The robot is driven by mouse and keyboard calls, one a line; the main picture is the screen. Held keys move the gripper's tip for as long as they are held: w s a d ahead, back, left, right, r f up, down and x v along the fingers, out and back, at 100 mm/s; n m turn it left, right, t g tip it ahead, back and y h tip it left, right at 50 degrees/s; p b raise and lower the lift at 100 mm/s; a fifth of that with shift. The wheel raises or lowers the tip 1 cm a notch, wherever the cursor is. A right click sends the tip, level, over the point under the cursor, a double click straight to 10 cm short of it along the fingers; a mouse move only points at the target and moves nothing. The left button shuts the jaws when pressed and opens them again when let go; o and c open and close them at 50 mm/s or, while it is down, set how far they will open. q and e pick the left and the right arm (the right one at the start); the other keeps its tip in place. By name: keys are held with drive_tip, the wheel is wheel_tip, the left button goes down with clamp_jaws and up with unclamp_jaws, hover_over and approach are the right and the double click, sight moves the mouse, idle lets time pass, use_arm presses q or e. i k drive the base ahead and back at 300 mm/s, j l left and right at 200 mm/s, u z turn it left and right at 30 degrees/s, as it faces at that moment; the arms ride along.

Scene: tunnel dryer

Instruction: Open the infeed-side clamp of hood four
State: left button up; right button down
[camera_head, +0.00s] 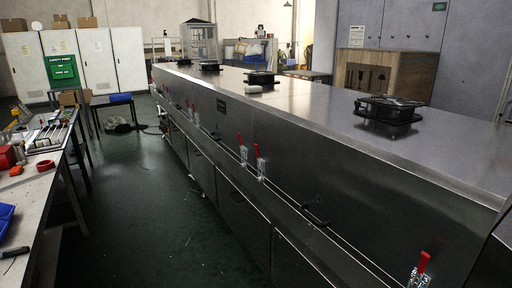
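The tunnel dryer (350,180) is a long steel housing running from the near right to the far left. Toggle clamps with upright red handles sit along its side. One clamp (421,268) is at the lower right, partly cut off by the frame. Two clamps stand close together mid-length, a left one (242,150) and a right one (260,163). Smaller clamps (193,113) show farther off. A black bar handle (316,217) lies between the mid pair and the near clamp. I cannot read any hood number. Neither of my grippers is in view.
Black fan units (389,108) sit on the dryer top. A workbench (40,185) with tools, blue bins and red items stands at the left. The green floor (130,200) between bench and dryer is clear. White lockers (85,60) stand at the back.

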sight(258, 159)
drive_tip(key=i+j, duration=0.25)
drive_tip(key=i, duration=0.15)
drive_tip(key=i+j+u, duration=0.1)
drive_tip(key=i+j, duration=0.15)
drive_tip(key=i, duration=0.15)
drive_tip(key=i+j, duration=0.2)
drive_tip(key=i, duration=0.25)
drive_tip(key=i+j+u, duration=0.1)
drive_tip(key=i+j, duration=0.15)
drive_tip(key=i, duration=0.15)
drive_tip(key=i+j, duration=0.15)
drive_tip(key=i, duration=0.25)
